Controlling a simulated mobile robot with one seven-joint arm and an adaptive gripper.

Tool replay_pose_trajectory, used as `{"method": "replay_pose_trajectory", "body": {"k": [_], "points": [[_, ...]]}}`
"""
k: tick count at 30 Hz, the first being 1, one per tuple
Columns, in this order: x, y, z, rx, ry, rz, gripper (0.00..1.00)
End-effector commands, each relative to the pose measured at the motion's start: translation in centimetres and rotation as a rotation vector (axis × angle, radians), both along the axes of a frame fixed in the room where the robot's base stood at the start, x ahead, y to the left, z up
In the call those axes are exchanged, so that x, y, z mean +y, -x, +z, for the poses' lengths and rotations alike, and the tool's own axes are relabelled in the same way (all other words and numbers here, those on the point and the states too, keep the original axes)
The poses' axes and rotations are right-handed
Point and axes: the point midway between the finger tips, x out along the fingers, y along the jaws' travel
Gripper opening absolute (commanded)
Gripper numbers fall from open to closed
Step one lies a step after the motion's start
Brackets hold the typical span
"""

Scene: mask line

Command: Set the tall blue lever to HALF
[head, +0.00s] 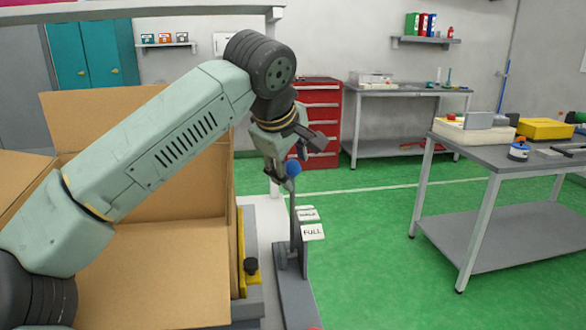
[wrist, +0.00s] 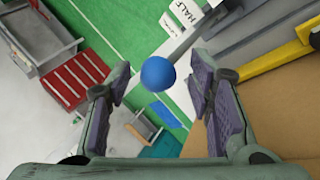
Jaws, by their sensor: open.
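The tall blue lever is a grey shaft with a round blue knob (head: 292,168) on top. In the head view it stands nearly upright on a narrow grey base (head: 295,295). A white FULL label (head: 312,232) is to its right, with the HALF label (head: 308,214) behind it; which mark the lever lines up with is unclear. My gripper (head: 300,158) is open at the knob. In the wrist view the blue knob (wrist: 157,74) shows between the spread fingers (wrist: 165,84), with visible gaps on both sides. The HALF label (wrist: 184,12) shows beyond it.
An open cardboard box (head: 150,270) stands left of the lever, under my arm. A small black knob (head: 251,266) is on yellow equipment beside it. A red drawer cabinet (head: 320,105) and workbenches (head: 500,155) stand farther off.

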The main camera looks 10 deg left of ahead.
Motion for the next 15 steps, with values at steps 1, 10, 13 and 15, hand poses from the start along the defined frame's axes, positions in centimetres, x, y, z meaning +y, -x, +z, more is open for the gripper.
{"method": "replay_pose_trajectory", "body": {"k": [1,10,13,15], "points": [[0.1,0.5,0.9,-0.004,-0.002,0.002,0.48],[0.5,4.3,5.9,-0.002,-0.002,0.001,0.48],[0.6,5.2,7.1,-0.001,0.0,0.0,0.48],[0.7,5.6,7.7,-0.001,-0.001,0.0,0.48]]}}
